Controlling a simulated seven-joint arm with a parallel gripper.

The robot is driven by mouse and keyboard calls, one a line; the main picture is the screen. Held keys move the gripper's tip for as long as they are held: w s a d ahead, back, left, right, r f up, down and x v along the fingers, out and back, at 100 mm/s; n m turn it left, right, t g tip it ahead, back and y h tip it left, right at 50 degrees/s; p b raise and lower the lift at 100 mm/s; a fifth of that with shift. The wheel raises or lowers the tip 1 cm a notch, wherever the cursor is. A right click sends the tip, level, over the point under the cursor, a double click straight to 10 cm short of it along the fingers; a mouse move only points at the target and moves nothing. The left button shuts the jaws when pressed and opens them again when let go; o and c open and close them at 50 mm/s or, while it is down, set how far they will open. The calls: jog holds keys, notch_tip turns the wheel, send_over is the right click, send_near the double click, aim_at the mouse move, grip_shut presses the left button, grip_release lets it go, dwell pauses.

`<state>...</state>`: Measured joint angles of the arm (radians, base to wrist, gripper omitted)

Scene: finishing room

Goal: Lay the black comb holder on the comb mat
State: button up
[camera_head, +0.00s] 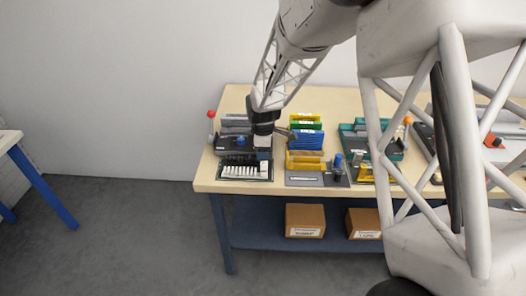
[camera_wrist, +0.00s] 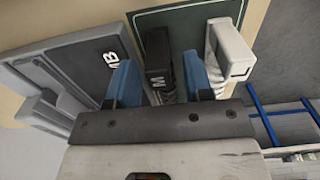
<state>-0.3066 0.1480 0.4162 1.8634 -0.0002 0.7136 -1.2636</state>
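In the head view my gripper (camera_head: 263,155) is low over the right part of the comb mat (camera_head: 222,176), next to the white holder (camera_head: 240,171). The black holder is hard to make out there, partly behind the fingers.
A grey stand (camera_wrist: 65,65) with white lettering lies left of the mat in the wrist view. Yellow, green and blue racks (camera_head: 305,138) stand to the right, with a green tray (camera_head: 350,128) beyond. The bench's front left edge (camera_head: 225,190) is close to the mat.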

jog(key=shift+r, duration=0.1)
notch_tip(320, 180, up, 12)
dwell(1.0)
jog(key=shift+r, duration=0.1)
dwell(0.6)
jog(key=s+d+r+m+t, duration=0.1)
jog(key=s+d+r+m, duration=0.5)
jog(key=s, duration=0.3)
jog(key=s+d+r+m, duration=0.3)
jog(key=s+d+r, duration=0.2)
jog(key=s+d, duration=0.35)
jog(key=s+d+m, duration=0.3)
jog(key=s+m, duration=0.1)
jog(key=s, duration=0.6)
jog(key=s+d+m+t, duration=0.1)
jog(key=s+d+m, duration=0.3)
jog(key=s, duration=0.7)
jog(key=shift+s+d+r+m+t, duration=0.2)
jog(key=shift+d+m+t, duration=0.1)
jog(key=shift+m, duration=0.3)
